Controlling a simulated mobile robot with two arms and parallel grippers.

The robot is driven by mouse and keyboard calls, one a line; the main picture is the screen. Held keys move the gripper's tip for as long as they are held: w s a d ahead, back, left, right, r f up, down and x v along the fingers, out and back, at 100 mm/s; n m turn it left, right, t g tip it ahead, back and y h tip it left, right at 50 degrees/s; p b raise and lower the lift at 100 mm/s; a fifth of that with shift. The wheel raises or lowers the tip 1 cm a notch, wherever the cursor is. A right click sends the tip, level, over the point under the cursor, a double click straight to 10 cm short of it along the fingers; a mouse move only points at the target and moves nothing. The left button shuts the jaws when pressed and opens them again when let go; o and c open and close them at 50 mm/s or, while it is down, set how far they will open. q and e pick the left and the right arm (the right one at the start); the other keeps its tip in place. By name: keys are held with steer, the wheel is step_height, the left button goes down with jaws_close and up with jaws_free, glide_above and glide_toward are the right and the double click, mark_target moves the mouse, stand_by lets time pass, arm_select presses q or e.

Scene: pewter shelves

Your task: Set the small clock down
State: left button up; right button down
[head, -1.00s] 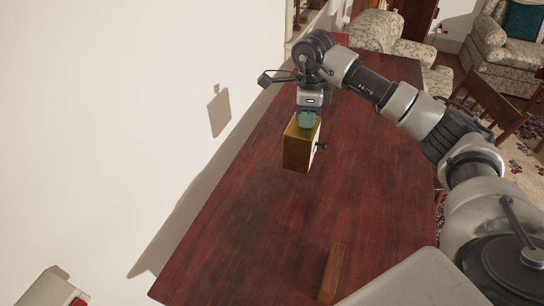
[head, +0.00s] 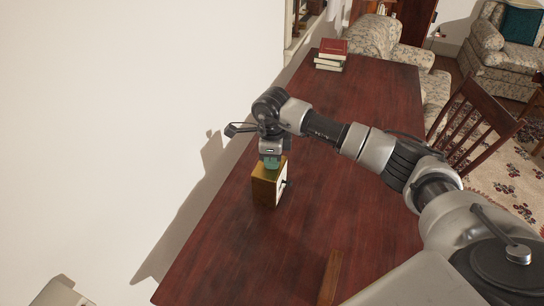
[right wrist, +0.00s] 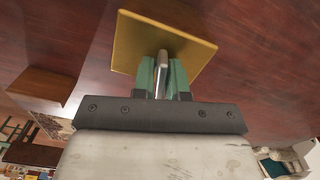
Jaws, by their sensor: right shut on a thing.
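The small clock (head: 267,189) is a brass-coloured box with a pale face on its right side, in the middle-left of the head view. My right gripper (head: 271,162) is above it, shut on its top. In the right wrist view the clock's golden top (right wrist: 135,45) shows, with the green fingers (right wrist: 162,78) closed on a grey handle-like piece there. The clock looks upright over the dark red wooden table (head: 230,250); I cannot tell whether its base touches the table. My left gripper is not in view.
A stack of books (head: 331,56) lies at the table's far end. A wooden block (head: 330,278) is near the front edge. A white wall (head: 90,120) runs along the left. A wooden chair (head: 478,125) stands right of the table. The table around the clock is clear.

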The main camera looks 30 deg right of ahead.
steer(key=c, duration=1.1)
jaws_free()
steer(key=shift+c, duration=0.2)
steer(key=shift+r, duration=0.1)
step_height(320, 180, up, 12)
steer(key=b, duration=0.1)
steer(key=shift+b, duration=0.3)
